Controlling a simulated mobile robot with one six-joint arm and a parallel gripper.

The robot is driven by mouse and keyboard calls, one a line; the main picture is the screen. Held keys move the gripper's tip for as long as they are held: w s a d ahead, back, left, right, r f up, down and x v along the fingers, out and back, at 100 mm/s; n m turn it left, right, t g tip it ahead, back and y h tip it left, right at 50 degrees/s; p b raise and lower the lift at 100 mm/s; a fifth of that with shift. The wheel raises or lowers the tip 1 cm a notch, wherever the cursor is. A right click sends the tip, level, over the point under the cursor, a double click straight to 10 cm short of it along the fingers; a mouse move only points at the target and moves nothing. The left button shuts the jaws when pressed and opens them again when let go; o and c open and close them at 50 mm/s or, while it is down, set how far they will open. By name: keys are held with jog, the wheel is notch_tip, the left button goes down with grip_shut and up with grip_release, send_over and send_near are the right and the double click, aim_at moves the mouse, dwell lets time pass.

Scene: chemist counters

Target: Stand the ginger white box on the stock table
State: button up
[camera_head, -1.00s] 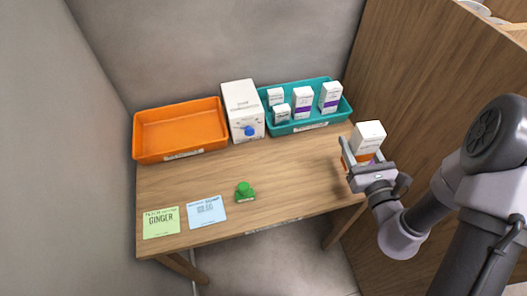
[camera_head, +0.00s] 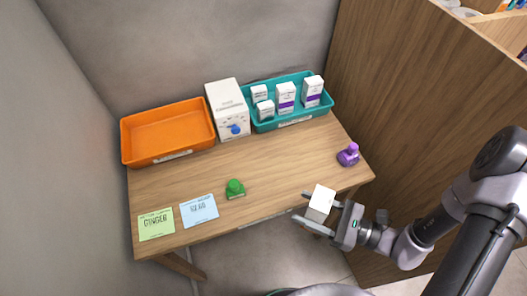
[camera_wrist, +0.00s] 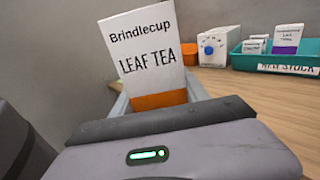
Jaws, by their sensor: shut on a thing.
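A white box with an orange band near its base (camera_head: 321,202) is held in my gripper (camera_head: 317,212). In the wrist view the box (camera_wrist: 147,55) reads "Brindlecup LEAF TEA" and leans slightly; the fingers cover its lower sides. My gripper is shut on it at the table's right front edge in the head view. Whether the box is over the tabletop or just in front of it is hard to tell. The wooden table (camera_head: 270,170) carries a green card reading "GINGER" (camera_head: 157,224) at its front left.
A blue card (camera_head: 199,211) lies beside the green card. A green object (camera_head: 235,188) and a purple bottle (camera_head: 348,155) stand on the table. An orange tray (camera_head: 167,133), a white dispenser box (camera_head: 228,108) and a teal tray with several boxes (camera_head: 296,119) line the back. The middle is clear.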

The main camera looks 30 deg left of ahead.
jog(key=w+a+b, duration=0.1)
jog(key=w+a, duration=0.2)
jog(key=w, duration=0.1)
jog(key=w+a+f+b, duration=0.1)
jog(key=w+a+b, duration=0.1)
jog(key=w, duration=0.3)
jog(key=w+a+f+b, duration=0.1)
jog(key=w+a, duration=0.3)
jog(key=shift+w+f, duration=0.15)
jog(key=shift+w, duration=0.1)
notch_tip(320, 180, down, 3)
jog(key=shift+d+f+b, duration=0.1)
jog(key=shift+b, duration=0.95)
jog(key=shift+r, duration=0.2)
jog(key=o, duration=1.4)
jog(key=shift+f, duration=0.1)
